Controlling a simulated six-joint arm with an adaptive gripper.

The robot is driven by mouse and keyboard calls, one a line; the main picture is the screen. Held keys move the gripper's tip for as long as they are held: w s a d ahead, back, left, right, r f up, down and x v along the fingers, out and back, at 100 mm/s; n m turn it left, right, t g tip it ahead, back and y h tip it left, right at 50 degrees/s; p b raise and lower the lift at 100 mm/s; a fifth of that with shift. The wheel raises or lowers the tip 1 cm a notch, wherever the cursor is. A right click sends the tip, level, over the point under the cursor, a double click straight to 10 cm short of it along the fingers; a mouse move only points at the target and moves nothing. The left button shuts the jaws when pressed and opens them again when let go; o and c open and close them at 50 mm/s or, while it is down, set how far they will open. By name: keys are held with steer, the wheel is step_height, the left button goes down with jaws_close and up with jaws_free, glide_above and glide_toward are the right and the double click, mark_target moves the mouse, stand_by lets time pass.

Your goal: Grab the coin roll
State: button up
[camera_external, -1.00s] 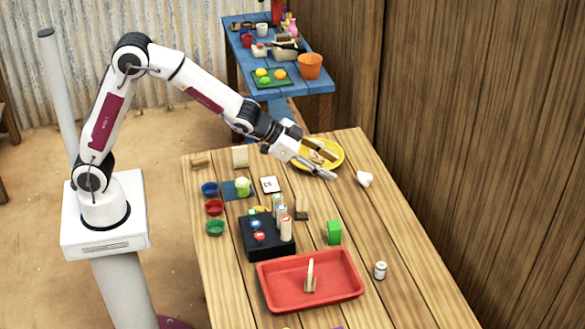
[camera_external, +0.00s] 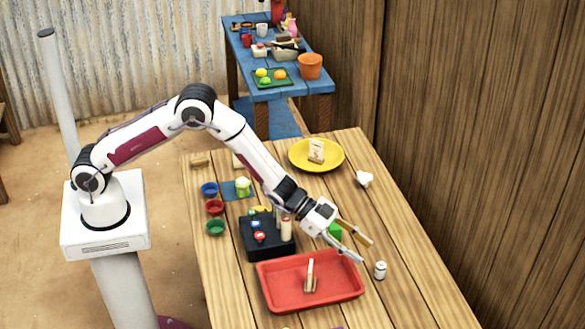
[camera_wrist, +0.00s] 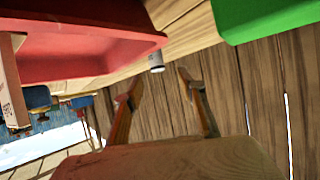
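A small white and grey cylinder (camera_external: 380,270) stands upright on the wooden table, right of the red tray; it looks like the coin roll, but I cannot read a label. It also shows in the wrist view (camera_wrist: 156,62), beyond the fingertips. My gripper (camera_external: 365,250) is open and empty, above the table just behind and left of this cylinder. The two fingers are spread in the wrist view (camera_wrist: 160,78), with the cylinder apart from them. Other upright cylinders (camera_external: 286,227) stand at the black box, partly hidden by my arm.
A green block (camera_external: 335,230) is close behind my gripper. A yellow plate (camera_external: 299,158) bears a cream packet (camera_external: 316,150). A white item (camera_external: 364,179) lies near the right edge. Table right of the tray is mostly clear.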

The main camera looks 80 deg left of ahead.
mark_target(381, 268)
steer(key=shift+s+d+f, duration=0.2)
steer(key=shift+d+f, duration=0.4)
steer(key=shift+f, duration=0.1)
steer(key=shift+x, duration=1.25)
steer(key=shift+w, duration=0.1)
steer(key=shift+w+d, duration=0.1)
steer(key=shift+w+x, duration=0.2)
steer(key=shift+x, duration=2.1)
steer(key=shift+w+r, duration=0.1)
